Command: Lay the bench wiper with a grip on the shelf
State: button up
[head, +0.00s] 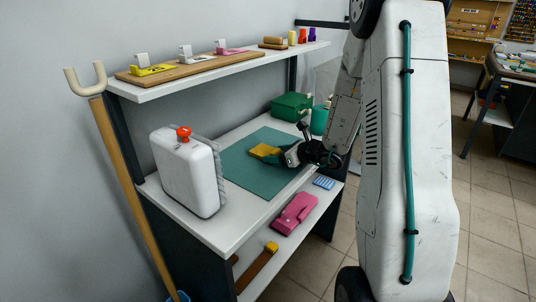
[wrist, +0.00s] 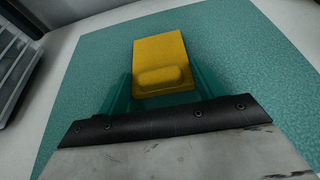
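The bench wiper is a yellow block with a raised rounded grip (wrist: 163,77). It is over the green mat on the bench top, and it also shows in the head view (head: 264,151). My gripper (head: 279,156) reaches in from the right, low over the mat, with its teal fingers at the wiper's near end. In the wrist view my gripper (wrist: 162,88) has one finger on each side of the wiper's grip end, very close to its edges. Whether the fingers press on it is unclear. The upper shelf (head: 225,72) runs along the wall above the bench.
On the shelf stand a wooden board (head: 190,69) with several small items, wooden blocks (head: 274,42) and coloured pieces (head: 302,36). A white canister (head: 188,172) stands left of the mat (head: 262,183). A green box (head: 291,106) is behind. A pink item (head: 294,213) lies below.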

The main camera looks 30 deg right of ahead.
jog(key=shift+r, duration=0.2)
jog(key=shift+c, duration=0.5)
jog(key=shift+r, duration=0.25)
jog(key=r, duration=0.3)
jog(key=shift+s, duration=0.2)
jog(key=s+r, duration=0.1)
jog(key=s, duration=1.4)
jog(key=shift+s, duration=0.4)
